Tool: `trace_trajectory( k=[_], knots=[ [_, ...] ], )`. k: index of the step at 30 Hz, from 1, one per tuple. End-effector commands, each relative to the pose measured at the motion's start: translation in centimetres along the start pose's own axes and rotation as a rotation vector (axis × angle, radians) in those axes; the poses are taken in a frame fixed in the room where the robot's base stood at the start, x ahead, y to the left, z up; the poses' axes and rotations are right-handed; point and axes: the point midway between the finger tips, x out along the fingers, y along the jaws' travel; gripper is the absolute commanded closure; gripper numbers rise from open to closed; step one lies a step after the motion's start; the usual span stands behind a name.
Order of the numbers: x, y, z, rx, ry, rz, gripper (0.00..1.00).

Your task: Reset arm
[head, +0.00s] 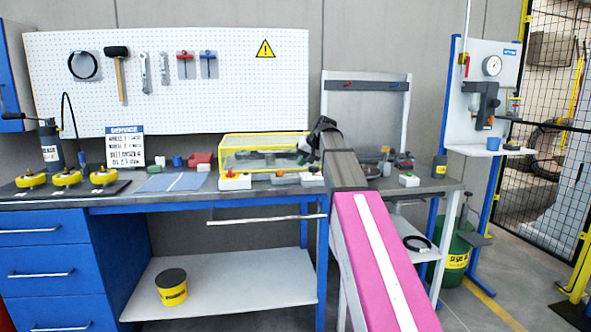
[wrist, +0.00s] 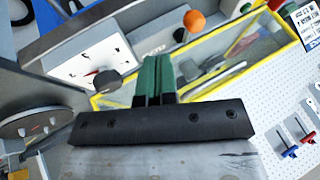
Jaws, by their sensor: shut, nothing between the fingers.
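My arm reaches forward from the lower right of the head view, a pink link with a white stripe and then a grey link. It ends in my black gripper (head: 308,150) over the workbench (head: 330,190), by the right end of the yellow-framed clear case (head: 235,140). In the wrist view the green fingers of my gripper (wrist: 153,62) are together, with nothing between them. The yellow-framed case (wrist: 215,70) shows behind them. The arm hides part of the bench.
A white panel with a dark knob (wrist: 108,82) and an orange ball (wrist: 194,20) show near the fingers in the wrist view. Several yellow spools (head: 67,177) stand at the bench's left. A pegboard (head: 200,80) with tools hangs behind. A gauge stand (head: 487,95) is at right.

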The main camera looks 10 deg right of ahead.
Motion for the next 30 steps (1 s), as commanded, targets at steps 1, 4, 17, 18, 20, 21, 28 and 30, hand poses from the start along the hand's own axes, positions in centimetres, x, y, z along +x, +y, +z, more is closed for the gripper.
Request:
trace_trajectory(
  k=[1, 4, 17, 18, 20, 21, 28, 30],
  knots=[
    [-1.2, 0.0, 0.0, 0.0, 0.003, 0.001, 1.0],
    [-2.9, 0.0, 0.1, 0.0, 0.003, 0.001, 1.0],
    [-4.0, 0.8, 1.5, 0.01, -0.013, 0.015, 1.0],
    [-3.0, 1.2, 2.3, 0.014, -0.021, 0.022, 1.0],
    [-1.3, 2.0, 3.7, 0.023, -0.037, 0.038, 1.0],
    [0.1, 2.7, 4.8, 0.029, -0.048, 0.05, 1.0],
    [7.2, 6.3, 11.7, 0.059, -0.114, 0.125, 1.0],
    [9.1, 7.3, 13.9, 0.066, -0.135, 0.148, 1.0]
  ],
)
